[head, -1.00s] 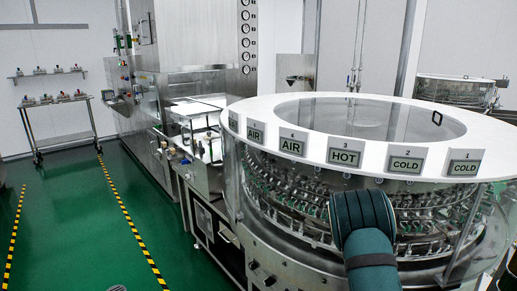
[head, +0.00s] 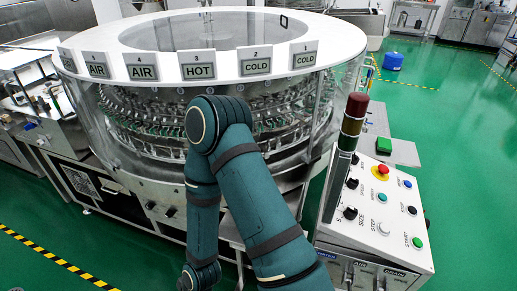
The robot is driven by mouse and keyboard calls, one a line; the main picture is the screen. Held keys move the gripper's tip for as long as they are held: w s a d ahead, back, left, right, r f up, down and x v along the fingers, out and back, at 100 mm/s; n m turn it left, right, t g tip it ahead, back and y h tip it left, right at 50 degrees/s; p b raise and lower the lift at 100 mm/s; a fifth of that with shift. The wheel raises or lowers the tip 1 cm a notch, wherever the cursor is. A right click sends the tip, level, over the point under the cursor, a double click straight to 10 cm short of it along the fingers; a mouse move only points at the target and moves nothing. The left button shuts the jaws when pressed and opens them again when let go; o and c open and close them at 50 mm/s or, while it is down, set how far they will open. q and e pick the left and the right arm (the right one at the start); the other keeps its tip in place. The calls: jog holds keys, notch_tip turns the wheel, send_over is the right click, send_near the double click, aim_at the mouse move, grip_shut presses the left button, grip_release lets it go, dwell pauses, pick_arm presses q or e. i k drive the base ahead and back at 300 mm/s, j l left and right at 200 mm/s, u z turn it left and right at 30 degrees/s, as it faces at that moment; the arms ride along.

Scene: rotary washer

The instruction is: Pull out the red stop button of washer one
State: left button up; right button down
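The red stop button (head: 380,169) sits on a yellow ring near the top of the light grey control panel (head: 375,225), at the right in the head view. The rotary washer (head: 215,120) stands behind and left of the panel, with a white top ring and signs reading HOT, COLD and AIR. One of my arms, dark green, rises bent in front of the washer, left of the panel. Its gripper is out of the picture, and my other gripper does not show either. Nothing of mine touches the button. I cannot tell whether the button is pressed in.
A signal tower (head: 350,125) with a red top stands beside the panel's left edge. Knobs and coloured buttons surround the stop button. A green box (head: 383,146) lies behind the panel. Green floor (head: 470,160) is open to the right; a blue container (head: 393,62) stands farther back.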

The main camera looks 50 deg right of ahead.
aim_at(382, 169)
jog(key=z, duration=2.7)
